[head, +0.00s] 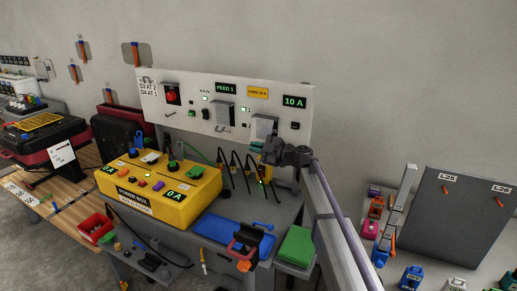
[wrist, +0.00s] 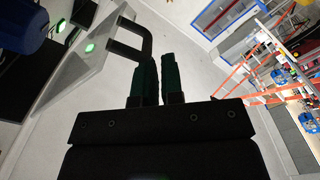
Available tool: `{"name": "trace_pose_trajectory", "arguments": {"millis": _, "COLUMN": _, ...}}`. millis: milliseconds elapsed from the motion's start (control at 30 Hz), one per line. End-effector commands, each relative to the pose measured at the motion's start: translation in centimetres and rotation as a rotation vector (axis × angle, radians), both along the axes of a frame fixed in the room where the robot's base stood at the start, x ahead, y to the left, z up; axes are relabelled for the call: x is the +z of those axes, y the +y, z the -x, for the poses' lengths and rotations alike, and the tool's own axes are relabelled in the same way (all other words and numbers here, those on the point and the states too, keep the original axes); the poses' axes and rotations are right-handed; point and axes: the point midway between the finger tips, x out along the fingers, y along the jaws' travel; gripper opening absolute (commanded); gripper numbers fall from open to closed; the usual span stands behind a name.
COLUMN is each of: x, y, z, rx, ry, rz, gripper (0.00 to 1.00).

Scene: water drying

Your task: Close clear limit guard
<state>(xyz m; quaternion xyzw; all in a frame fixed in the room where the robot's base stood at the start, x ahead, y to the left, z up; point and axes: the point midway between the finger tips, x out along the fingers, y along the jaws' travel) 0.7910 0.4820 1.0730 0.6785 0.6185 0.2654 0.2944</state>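The clear limit guard (head: 265,126) is a translucent plate standing out from the right part of the white panel, below and left of the 10 A display. In the wrist view the clear guard (wrist: 82,72) shows at the left as a tilted see-through plate with a dark bent handle (wrist: 146,38). My gripper (head: 257,145) is just below the guard in the head view. In the wrist view the dark green fingers of my gripper (wrist: 158,60) are nearly together, with nothing seen between them. The handle's end is close to the left fingertip; contact cannot be told.
A second clear guard (head: 222,113) sits further left on the white panel (head: 190,117). A yellow power box (head: 160,190) stands in front, with black cables (head: 238,172) hanging beside it. A blue mat (head: 232,232) and green block (head: 296,246) lie on the grey bench.

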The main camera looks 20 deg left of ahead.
Motion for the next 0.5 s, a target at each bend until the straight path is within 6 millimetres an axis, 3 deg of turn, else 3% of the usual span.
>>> {"name": "trace_pose_trajectory", "arguments": {"millis": 267, "x": 0.13, "y": -0.03, "z": -0.16, "rx": -0.003, "ry": 0.0, "rz": -0.001, "gripper": 0.34}}
{"name": "trace_pose_trajectory", "arguments": {"millis": 500, "x": 0.14, "y": -0.22, "z": -0.17, "rx": -0.004, "ry": 0.0, "rz": -0.002, "gripper": 0.34}}
